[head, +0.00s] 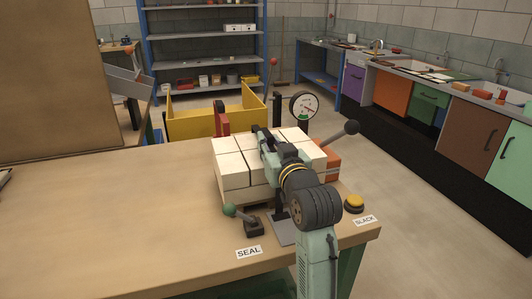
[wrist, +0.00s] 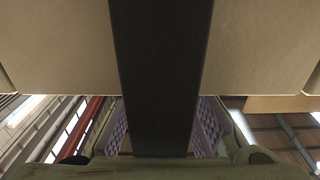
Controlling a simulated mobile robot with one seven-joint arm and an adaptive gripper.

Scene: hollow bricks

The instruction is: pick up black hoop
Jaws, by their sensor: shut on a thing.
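The black hoop (wrist: 160,65) shows in the wrist view as a wide dark band. It runs from the top of the picture down between my two purple-padded fingers, in front of cream brick faces. My gripper (wrist: 160,135) is shut on this band. In the head view my gripper (head: 263,137) is over the top of the stack of cream hollow bricks (head: 236,170). My arm hides part of the stack, and I cannot make out the hoop's full outline there.
The stack stands on a wooden bench (head: 120,220). Around it are a green-knobbed lever (head: 230,210), a yellow button (head: 354,202), a dial gauge (head: 304,106), a black-knobbed lever (head: 351,128) and an orange block (head: 332,162). A yellow bin (head: 190,123) is behind. The bench's left is mostly clear.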

